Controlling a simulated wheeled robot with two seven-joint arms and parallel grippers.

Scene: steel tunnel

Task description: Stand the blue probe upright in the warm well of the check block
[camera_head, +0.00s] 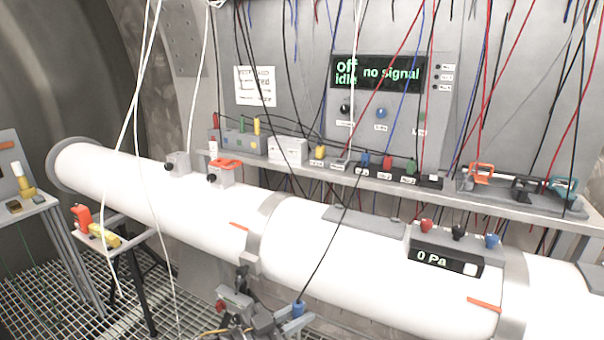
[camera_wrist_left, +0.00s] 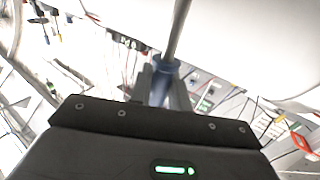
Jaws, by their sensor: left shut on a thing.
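My left gripper (camera_head: 292,318) is at the bottom centre of the head view, in front of the white pipe. It is shut on the blue probe (camera_head: 298,307). In the left wrist view the probe's blue handle (camera_wrist_left: 160,80) sits between the fingers, and a grey rod extends up from it. A grey block (camera_head: 245,142) with coloured marks and upright coloured pieces stands on the back shelf, beside a white box (camera_head: 288,150). I cannot tell which is the check block, and its wells are too small to make out. My right gripper is not in view.
The large white pipe (camera_head: 150,190) lies between my gripper and the shelf (camera_head: 330,172). Many wires hang in front of the panel, whose display (camera_head: 378,74) reads "off idle no signal". A pressure box (camera_head: 446,257) sits on the pipe. Small stands are at the left.

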